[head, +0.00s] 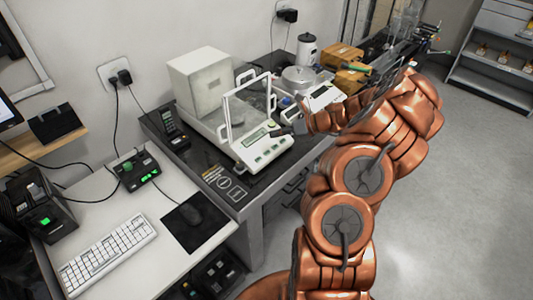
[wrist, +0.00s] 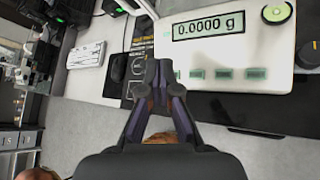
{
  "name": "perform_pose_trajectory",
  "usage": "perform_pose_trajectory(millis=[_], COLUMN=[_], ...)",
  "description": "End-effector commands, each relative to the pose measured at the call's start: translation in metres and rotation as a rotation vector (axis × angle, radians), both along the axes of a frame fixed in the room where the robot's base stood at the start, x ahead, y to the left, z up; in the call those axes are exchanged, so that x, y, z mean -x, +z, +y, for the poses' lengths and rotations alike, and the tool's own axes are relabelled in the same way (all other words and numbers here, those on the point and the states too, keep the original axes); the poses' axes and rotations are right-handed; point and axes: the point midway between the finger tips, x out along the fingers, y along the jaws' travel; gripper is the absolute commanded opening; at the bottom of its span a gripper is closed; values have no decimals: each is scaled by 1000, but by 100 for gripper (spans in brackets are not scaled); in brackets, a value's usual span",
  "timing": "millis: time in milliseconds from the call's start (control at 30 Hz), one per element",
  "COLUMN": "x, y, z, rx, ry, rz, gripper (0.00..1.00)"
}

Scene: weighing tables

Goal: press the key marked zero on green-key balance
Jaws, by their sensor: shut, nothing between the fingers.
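The green-key balance (head: 262,148) stands on the dark weighing table, its glass draft shield at the back. In the wrist view its white front panel (wrist: 287,45) shows a display (wrist: 208,25) reading 0.0000 g and a row of green keys (wrist: 224,74). Key markings are too small to read. In the head view my gripper (head: 283,131) is small and dark by the balance's right side.
A second balance (head: 322,97) with a round pan stands behind and to the right. Wooden boxes (head: 350,77) lie beyond it. A black handset (head: 170,123) stands left of the green-key balance. A keyboard (head: 108,252) and mouse pad (head: 194,222) lie on the white desk. Floor at right is clear.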

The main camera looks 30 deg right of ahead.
Motion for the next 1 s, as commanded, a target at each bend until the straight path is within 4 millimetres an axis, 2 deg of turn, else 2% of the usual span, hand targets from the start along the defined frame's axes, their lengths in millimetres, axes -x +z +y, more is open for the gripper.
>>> perform_pose_trajectory(millis=[600,800,1000], x=[-17,-23,-24], y=[-63,-77,-82], z=[4,5,5], rx=[1,0,0], ry=[2,2,0], rz=[0,1,0], gripper=[0,0,0])
